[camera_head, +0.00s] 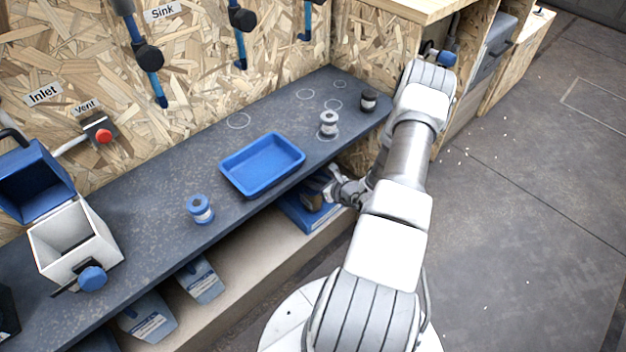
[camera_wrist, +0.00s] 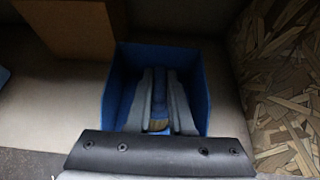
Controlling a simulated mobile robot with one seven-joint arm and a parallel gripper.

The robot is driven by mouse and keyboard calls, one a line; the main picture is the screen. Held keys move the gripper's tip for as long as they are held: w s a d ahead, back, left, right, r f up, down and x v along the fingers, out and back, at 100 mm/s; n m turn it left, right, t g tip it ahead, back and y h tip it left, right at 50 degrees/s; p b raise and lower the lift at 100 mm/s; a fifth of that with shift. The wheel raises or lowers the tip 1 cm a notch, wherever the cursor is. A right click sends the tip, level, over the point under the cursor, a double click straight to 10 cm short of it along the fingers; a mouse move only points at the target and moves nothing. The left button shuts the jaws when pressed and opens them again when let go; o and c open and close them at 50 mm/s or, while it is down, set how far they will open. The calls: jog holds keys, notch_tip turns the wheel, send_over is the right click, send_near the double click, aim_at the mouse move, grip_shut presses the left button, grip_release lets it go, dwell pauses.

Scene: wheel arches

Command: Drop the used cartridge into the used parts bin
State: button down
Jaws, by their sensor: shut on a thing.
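My gripper (camera_wrist: 160,112) points down over the open blue used parts bin (camera_wrist: 199,85) in the wrist view. Its two grey fingers are shut on the used cartridge (camera_wrist: 160,90), which looks blue with a brownish end. The bin walls show on both sides of the fingers and behind them. I cannot tell how far the cartridge is above the bin floor. In the head view my gripper (camera_head: 345,190) is at the low shelf under the bench, beside the blue bin (camera_head: 304,218); the cartridge cannot be made out clearly there.
A brown box (camera_wrist: 75,28) stands beside the bin. On the bench above are an empty blue tray (camera_head: 262,165), a blue-topped cartridge (camera_head: 200,209), a grey cartridge (camera_head: 328,124) and a dark cap (camera_head: 369,100). The bench edge (camera_head: 290,186) overhangs the shelf.

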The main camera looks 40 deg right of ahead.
jog(key=c, duration=0.8)
grip_release()
jog(key=shift+f, duration=0.15)
jog(key=shift+r, duration=0.4)
jog(key=p+v, duration=0.4)
jog(key=v, duration=0.8)
jog(key=shift+r, duration=0.15)
